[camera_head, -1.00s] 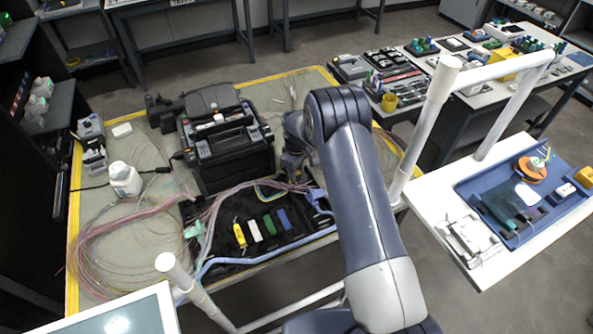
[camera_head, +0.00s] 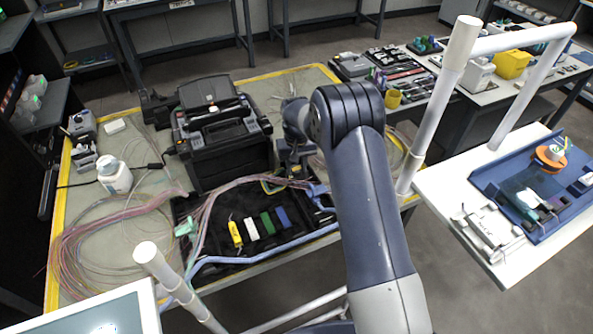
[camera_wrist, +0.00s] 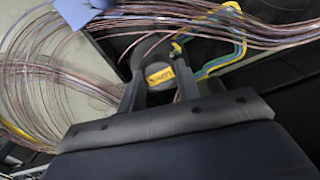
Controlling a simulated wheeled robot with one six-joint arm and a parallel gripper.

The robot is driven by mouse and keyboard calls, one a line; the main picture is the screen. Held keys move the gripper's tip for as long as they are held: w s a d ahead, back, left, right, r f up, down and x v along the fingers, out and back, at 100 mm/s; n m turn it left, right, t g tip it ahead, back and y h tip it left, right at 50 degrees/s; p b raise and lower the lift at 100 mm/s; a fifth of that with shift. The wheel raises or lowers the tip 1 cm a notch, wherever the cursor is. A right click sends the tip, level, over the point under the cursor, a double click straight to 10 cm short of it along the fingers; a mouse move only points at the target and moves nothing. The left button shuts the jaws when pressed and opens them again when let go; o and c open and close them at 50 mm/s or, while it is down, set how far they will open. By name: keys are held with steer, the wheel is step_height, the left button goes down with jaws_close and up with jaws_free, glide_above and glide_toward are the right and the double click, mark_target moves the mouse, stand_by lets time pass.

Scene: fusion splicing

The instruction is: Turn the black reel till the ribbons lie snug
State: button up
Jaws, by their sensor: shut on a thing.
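Thin brown-pink ribbons (camera_wrist: 262,32) pass across the top of the wrist view, just beyond the reel, and fan out in loose loops on the left. In the head view the ribbon bundle (camera_head: 228,189) runs over the black mat toward my wrist. My arm hides the reel there. I cannot tell how snug the ribbons lie.
A black splicer (camera_head: 220,140) stands behind the ribbons. Yellow, white, green and blue blocks lie on the black mat (camera_head: 215,248). A white bottle (camera_head: 115,177) stands at the left. A blue tray (camera_head: 487,178) lies on the white side table, beyond white rails.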

mark_target(296, 168)
steer(key=m+b, duration=0.2)
steer(key=m, duration=0.2)
steer(key=shift+f+m, duration=0.1)
steer(key=shift+m, duration=0.2)
steer(key=m+b, duration=0.1)
steer(key=m, duration=0.3)
steer(key=shift+m, duration=0.3)
steer(key=o, duration=1)
steer(key=shift+r, duration=0.2)
step_height(296, 168, up, 11)
steer(key=shift+f+b, duration=0.2)
steer(key=shift+b, duration=0.15)
